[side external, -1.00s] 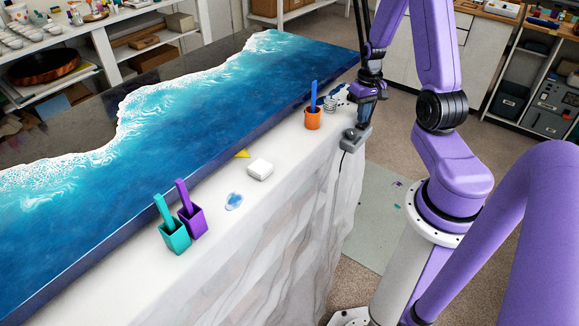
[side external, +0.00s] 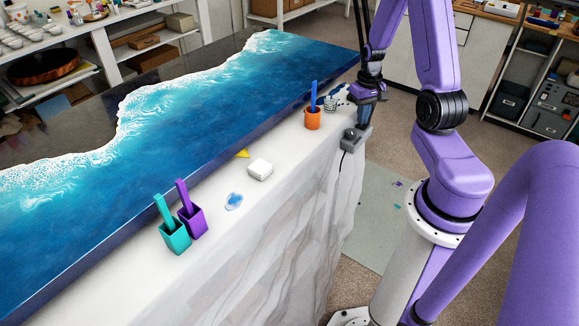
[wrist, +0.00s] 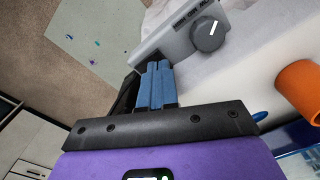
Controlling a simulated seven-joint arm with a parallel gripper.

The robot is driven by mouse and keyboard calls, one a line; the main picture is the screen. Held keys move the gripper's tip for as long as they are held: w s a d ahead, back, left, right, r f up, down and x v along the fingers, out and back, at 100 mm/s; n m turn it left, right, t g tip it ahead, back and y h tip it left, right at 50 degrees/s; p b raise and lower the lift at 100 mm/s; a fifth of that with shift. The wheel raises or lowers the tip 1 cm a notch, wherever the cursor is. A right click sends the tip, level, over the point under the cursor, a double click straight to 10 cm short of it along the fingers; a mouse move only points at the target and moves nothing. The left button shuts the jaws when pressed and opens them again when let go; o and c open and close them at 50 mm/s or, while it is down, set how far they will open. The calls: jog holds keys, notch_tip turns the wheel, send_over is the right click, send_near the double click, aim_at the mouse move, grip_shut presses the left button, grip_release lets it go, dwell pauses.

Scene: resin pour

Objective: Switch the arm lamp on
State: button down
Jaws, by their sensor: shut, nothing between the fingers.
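A small grey control box (side external: 351,139) with a round knob stands at the far right corner of the white-draped table, with a dark cable hanging from it. In the wrist view the box (wrist: 170,42) shows dark lettering and a grey knob (wrist: 207,34) with a white mark. My gripper (side external: 363,122) points down beside the box, its blue fingers shut and empty. In the wrist view its fingertips (wrist: 157,68) are close to the box's edge, away from the knob; whether they touch cannot be told. A dark pole behind my gripper may be the lamp's arm; no lamp head is clearly visible.
An orange cup (side external: 313,120) with a blue stick stands left of my gripper, close to the blue resin slab (side external: 190,120).

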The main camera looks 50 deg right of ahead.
jog(key=shift+f, duration=0.65)
dwell(0.3)
jog(key=shift+r, duration=3.55)
